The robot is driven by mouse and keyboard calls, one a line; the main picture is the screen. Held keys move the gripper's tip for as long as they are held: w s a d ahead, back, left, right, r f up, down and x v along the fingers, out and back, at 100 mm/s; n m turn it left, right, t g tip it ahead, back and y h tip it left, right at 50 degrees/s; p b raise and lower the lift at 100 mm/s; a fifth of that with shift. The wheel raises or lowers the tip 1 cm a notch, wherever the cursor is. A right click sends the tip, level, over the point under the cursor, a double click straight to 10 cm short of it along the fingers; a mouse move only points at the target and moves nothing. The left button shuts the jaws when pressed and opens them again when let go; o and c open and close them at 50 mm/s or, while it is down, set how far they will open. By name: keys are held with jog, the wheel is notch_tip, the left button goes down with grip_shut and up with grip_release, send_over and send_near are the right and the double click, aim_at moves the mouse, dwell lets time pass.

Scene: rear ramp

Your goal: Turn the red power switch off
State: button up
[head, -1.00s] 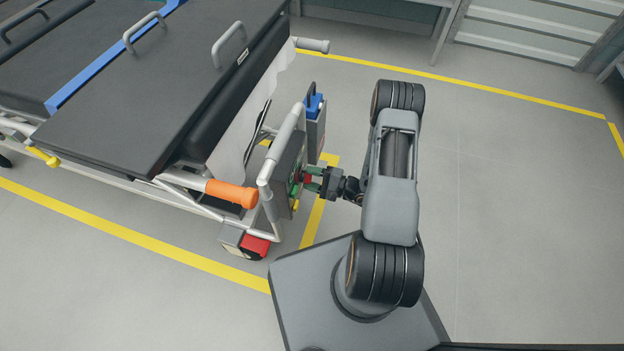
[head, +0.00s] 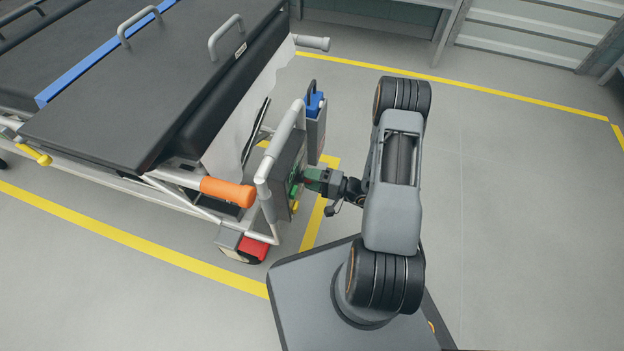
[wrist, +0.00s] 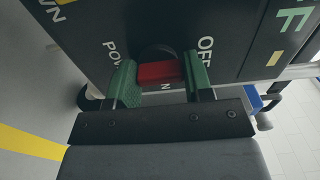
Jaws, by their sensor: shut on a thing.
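The red power switch (wrist: 158,72) is a small red bar on a dark round base, on the dark panel (wrist: 215,22) of the stretcher. In the wrist view it lies between the two green fingers of my gripper (wrist: 161,78), which is shut on it. The white letters "OFF" show beside the right finger, part of "POW" beside the left finger, and an "N" just below the red bar. In the head view my gripper (head: 312,181) reaches left to the panel, and its fingers mostly hide the switch.
The stretcher (head: 150,85) with black pads fills the upper left. Its orange handle (head: 228,191) and grey tube frame (head: 262,185) stand close to the left of my gripper. A blue-topped box (head: 315,104) is just behind. Floor to the right is clear.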

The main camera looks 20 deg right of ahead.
jog(key=shift+s, duration=0.1)
jog(key=o, duration=0.9)
jog(key=p+v, duration=0.3)
jog(key=v, duration=1.1)
jog(key=s+a+r+n+g+h+p, duration=0.1)
jog(key=a+r+n+g+h+p, duration=0.1)
jog(key=r+p, duration=0.9)
jog(key=a+r+n+g+h+p, duration=0.2)
jog(key=a+r+h+p, duration=0.3)
jog(key=r, duration=2.5)
jog(key=s+a+r+n+g+h+p, duration=0.1)
jog(key=a+r+n+g+h+p, duration=0.2)
jog(key=r+p, duration=1.6)
jog(key=shift+s+a+r+h, duration=0.2)
jog(key=shift+r+h, duration=0.45)
jog(key=shift+h, duration=0.45)
jog(key=shift+s+a+r+h, duration=0.2)
jog(key=shift+r+h, duration=0.5)
jog(key=shift+h, duration=0.4)
